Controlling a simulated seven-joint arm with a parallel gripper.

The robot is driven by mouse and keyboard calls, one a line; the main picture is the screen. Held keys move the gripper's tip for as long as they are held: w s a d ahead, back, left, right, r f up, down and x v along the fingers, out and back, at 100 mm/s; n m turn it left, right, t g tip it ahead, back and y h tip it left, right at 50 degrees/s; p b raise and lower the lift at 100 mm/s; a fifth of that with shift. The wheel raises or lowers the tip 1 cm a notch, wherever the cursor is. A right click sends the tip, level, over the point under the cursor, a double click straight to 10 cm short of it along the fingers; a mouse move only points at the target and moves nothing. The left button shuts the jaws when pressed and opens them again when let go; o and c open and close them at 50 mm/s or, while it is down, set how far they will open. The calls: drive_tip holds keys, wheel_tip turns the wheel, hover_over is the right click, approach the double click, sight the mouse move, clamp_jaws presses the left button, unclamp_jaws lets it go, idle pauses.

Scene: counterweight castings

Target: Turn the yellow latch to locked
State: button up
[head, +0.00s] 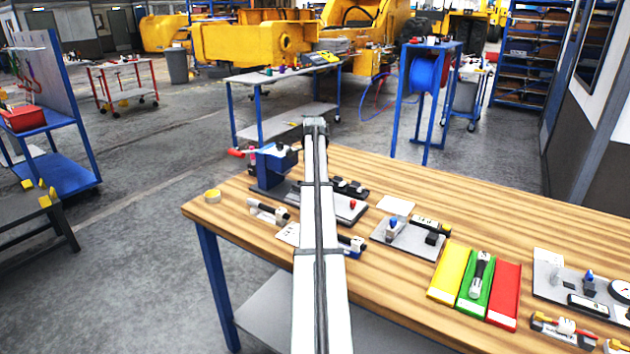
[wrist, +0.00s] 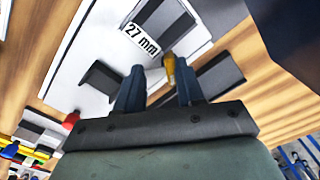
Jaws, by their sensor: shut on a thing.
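In the wrist view, the two dark fingers of my gripper (wrist: 158,72) reach over a pale plate. A small yellow latch (wrist: 170,68) shows between the fingertips, close against the right finger. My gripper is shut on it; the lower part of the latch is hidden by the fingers. A dark block (wrist: 102,80) lies left of the fingers and another dark bar (wrist: 222,76) lies to the right. In the head view my arm covers the latch and my gripper. Whether the latch stands at its locked position cannot be told.
A "27 mm" label (wrist: 142,40) lies beyond the fingers, and a red knob (wrist: 71,119) is at left. In the head view, a blue vise (head: 270,168) stands beside my arm. Yellow (head: 450,272), green and red (head: 504,296) trays lie to the right on the wooden bench.

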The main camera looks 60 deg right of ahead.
drive_tip(key=shift+m, duration=0.4)
drive_tip(key=o, duration=1)
drive_tip(key=shift+o, duration=0.2)
wheel_tip(320, 180, up, 14)
drive_tip(key=shift+f, duration=0.15)
